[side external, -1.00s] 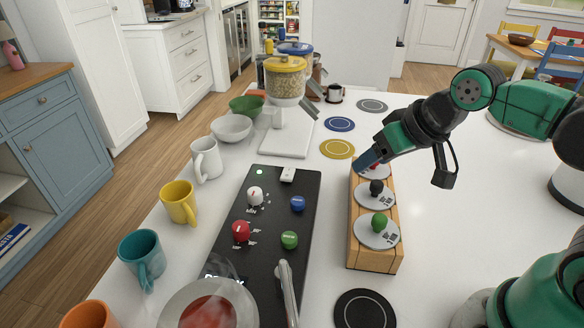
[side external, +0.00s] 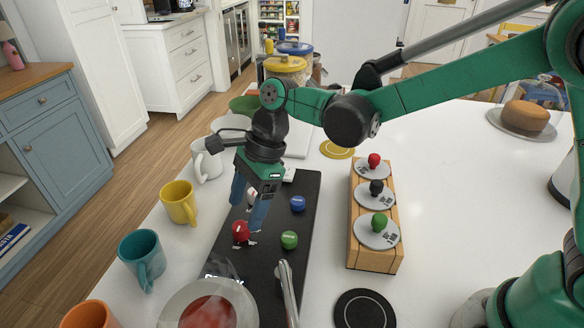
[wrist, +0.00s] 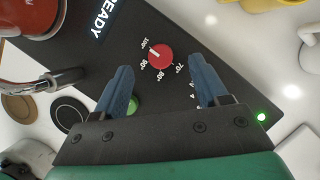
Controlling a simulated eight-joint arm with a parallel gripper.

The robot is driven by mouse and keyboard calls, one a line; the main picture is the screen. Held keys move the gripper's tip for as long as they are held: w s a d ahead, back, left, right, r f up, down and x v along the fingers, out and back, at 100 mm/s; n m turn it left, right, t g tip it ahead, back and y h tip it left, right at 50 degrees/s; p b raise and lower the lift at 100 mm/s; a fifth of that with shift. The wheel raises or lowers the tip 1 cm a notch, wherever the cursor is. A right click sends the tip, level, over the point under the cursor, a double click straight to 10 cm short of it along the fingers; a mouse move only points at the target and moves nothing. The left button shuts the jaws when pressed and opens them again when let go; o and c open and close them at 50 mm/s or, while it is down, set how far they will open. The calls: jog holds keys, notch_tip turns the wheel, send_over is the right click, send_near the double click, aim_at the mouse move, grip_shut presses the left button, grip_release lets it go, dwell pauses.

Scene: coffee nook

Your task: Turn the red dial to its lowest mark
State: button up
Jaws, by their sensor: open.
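The red dial (side external: 241,231) sits on the black control panel (side external: 266,262). In the wrist view the red dial (wrist: 162,57) has a white pointer line aimed up and left, around the 100 and 90 marks. Marks reading 100, 90, 80 and 70 curve around its left and lower side. My gripper (side external: 247,203) points down over the panel, just above and behind the red dial. In the wrist view its two blue fingers are spread apart, with the dial ahead between them, not gripped. The white dial is largely hidden behind my fingers in the side view.
A green dial (side external: 289,239) and a blue dial (side external: 298,203) are nearby on the panel. Mugs line the left; a wooden stand (side external: 374,259) is right.

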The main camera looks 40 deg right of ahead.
aim_at(240, 226)
jog(key=shift+x, duration=1.75)
grip_shut()
